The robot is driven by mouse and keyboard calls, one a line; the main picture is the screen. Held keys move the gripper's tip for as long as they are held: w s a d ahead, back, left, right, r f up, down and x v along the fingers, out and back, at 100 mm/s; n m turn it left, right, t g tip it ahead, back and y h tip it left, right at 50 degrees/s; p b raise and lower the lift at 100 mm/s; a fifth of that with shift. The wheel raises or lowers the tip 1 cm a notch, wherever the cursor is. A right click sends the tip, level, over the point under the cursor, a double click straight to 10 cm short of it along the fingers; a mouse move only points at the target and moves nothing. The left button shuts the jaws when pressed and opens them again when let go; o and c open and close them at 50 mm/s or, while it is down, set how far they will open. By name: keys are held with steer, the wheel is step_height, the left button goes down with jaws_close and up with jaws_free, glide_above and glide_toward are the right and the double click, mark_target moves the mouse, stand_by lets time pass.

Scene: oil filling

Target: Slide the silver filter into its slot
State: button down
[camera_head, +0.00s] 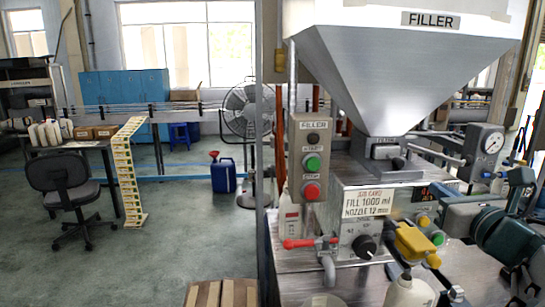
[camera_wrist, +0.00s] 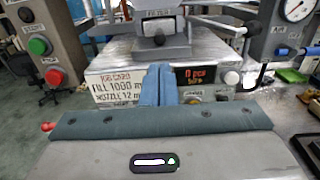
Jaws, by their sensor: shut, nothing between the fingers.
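The filler's grey block below the hopper holds a small silver piece with a dark top, likely the silver filter at its slot (camera_head: 384,150). This block also shows in the wrist view (camera_wrist: 159,27), with a small label plate on it. I cannot tell whether the filter is fully seated. My gripper (camera_wrist: 158,70) is shut and empty, its two blue-grey fingers together. In the wrist view the fingertips lie below the block, in front of the filler panel. In the head view my arm comes in from the right.
The steel hopper (camera_head: 405,75) stands above. A job card (camera_head: 368,203) reads fill 1000 ml, nozzle 12 mm. A button box (camera_head: 311,160) stands left, a pressure gauge (camera_head: 487,142) right. A red-handled valve (camera_head: 300,243), a yellow part (camera_head: 415,243) and a white bottle (camera_head: 408,291) are in front.

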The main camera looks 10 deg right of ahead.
mark_target(401, 163)
steer(key=w+p, duration=0.1)
steer(key=w, duration=0.3)
steer(key=w+p, duration=0.1)
steer(key=w, duration=0.2)
steer(key=w+d+p, duration=0.1)
steer(key=w, duration=0.3)
steer(key=shift+w, duration=0.35)
